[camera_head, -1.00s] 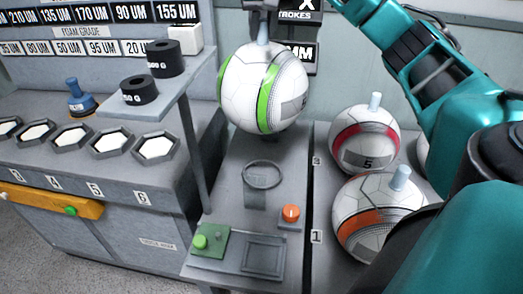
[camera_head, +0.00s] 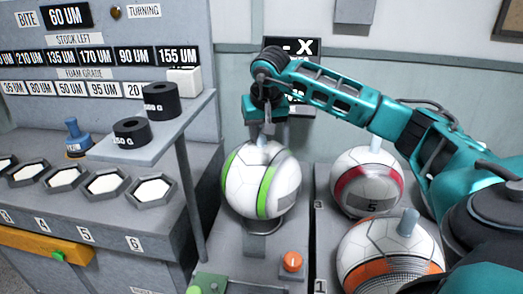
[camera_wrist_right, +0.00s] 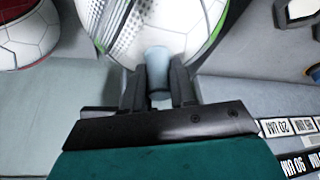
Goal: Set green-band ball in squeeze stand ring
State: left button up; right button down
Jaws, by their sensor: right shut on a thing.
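The green-band ball (camera_head: 245,190) is white with green bands and a pale peg (camera_head: 271,152) on top. In the head view it is at the squeeze stand ring (camera_head: 281,222), most of which it hides. I cannot tell whether it rests on the ring or hangs just above it. My right gripper (camera_head: 265,138) is above the ball, shut on its peg. The right wrist view shows the peg (camera_wrist_right: 158,72) between the two fingers, with the ball (camera_wrist_right: 150,25) beyond. My left gripper is not in view.
A red-band ball (camera_head: 365,180) and an orange-band ball (camera_head: 388,255) stand to the right of the stand. An orange button (camera_head: 292,261) is in front of the ring. A shelf (camera_head: 160,133) with dark weights is at left, its post close to the ball.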

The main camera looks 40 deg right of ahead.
aim_at(262, 145)
jog(key=shift+f, duration=2.2)
jog(key=shift+f, duration=0.15)
jog(key=c, duration=0.9)
grip_release()
jog(key=shift+r, duration=0.25)
jog(key=v, duration=1.2)
jog(key=shift+f, duration=0.1)
